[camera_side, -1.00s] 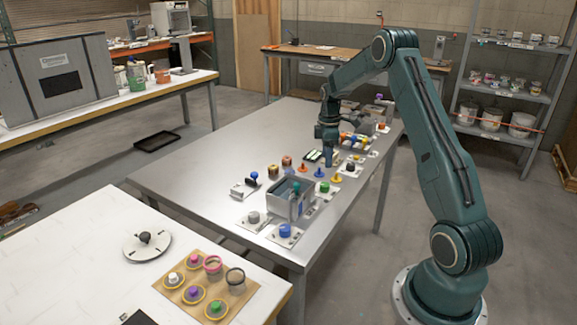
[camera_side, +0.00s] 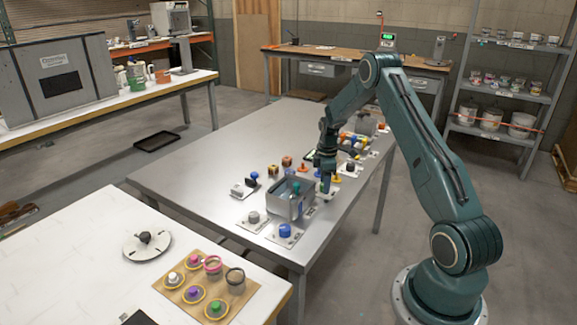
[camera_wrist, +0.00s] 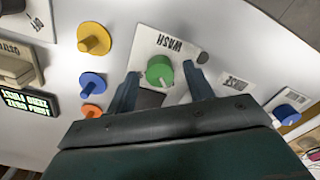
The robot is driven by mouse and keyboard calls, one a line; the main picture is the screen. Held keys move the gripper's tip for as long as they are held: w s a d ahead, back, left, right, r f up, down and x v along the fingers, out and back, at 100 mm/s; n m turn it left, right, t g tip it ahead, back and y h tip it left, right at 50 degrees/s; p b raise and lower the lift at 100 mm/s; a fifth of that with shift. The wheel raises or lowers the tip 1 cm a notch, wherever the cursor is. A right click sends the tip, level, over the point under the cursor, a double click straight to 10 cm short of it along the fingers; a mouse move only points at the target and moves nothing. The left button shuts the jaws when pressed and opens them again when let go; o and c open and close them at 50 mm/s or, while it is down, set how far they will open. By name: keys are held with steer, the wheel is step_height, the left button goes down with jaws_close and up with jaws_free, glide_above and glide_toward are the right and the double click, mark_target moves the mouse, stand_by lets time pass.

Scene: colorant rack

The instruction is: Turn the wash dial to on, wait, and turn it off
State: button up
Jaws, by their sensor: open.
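The wash dial is a green knob (camera_wrist: 160,72) on a white plate marked WASH (camera_wrist: 152,47) in the wrist view. A light pointer mark shows on the knob's lower side. My gripper (camera_wrist: 160,84) is open, with one dark finger on each side of the green knob and visible gaps between. It cannot be told how deep the fingertips reach. In the side view my gripper (camera_side: 326,190) points down beside the grey bin, over the dial's place, and hides the green knob there.
A grey open bin (camera_side: 279,200) stands just left of my gripper. A blue knob (camera_wrist: 287,112) is on a plate at the right in the wrist view. Yellow (camera_wrist: 95,37), blue (camera_wrist: 86,85) and orange (camera_wrist: 91,111) pegs stand to the left.

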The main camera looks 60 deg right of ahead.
steer(key=c, duration=1)
steer(key=shift+m, duration=0.4)
steer(key=m, duration=0.3)
steer(key=shift+m, duration=0.3)
steer(key=m, duration=1.3)
steer(key=shift+m, duration=0.3)
steer(key=shift+o, duration=0.2)
